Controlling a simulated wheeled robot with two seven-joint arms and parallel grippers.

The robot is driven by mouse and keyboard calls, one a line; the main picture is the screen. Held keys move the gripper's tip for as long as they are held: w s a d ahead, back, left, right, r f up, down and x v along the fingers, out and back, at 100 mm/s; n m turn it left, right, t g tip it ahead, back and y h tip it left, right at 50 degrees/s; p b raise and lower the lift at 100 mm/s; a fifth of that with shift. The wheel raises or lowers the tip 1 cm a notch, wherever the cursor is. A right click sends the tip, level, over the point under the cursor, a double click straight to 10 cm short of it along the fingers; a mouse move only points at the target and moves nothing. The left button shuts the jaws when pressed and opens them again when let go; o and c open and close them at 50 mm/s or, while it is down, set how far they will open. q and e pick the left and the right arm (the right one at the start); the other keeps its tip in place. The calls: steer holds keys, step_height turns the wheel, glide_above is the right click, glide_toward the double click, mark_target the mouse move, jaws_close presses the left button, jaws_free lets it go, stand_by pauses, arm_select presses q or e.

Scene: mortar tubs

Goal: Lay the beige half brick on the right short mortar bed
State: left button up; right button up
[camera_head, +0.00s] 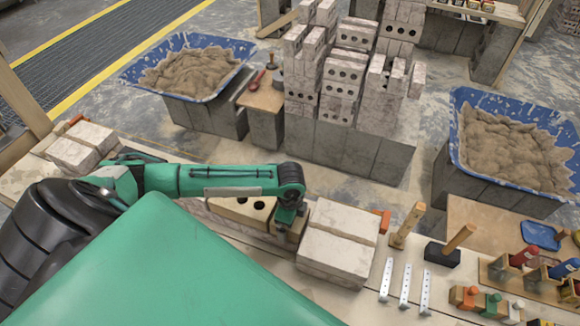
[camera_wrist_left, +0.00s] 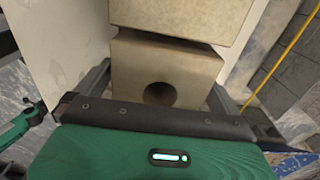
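The beige half brick (camera_wrist_left: 165,73) has one round hole in its face and sits between the two fingers of my left gripper in the left wrist view. Both fingers appear to touch its sides. In the head view my left gripper (camera_head: 288,218) points down over the wall, and the half brick is mostly hidden beneath it. A longer beige brick with holes (camera_head: 238,212) lies just left of it, and large pale blocks (camera_head: 335,255) with a beige strip stand just right. I cannot make out the right short mortar bed clearly. My right gripper is out of view.
Blue mortar tubs stand at the back left (camera_head: 186,97) and right (camera_head: 460,150). A tall stack of pale bricks (camera_head: 345,75) is behind the wall. Pale blocks (camera_head: 75,148) sit at left.

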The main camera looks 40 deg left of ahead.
arm_select(q)
step_height(320, 180, up, 14)
steer(key=shift+b, duration=0.4)
steer(key=shift+s+f, duration=0.1)
steer(key=shift+f, duration=0.05)
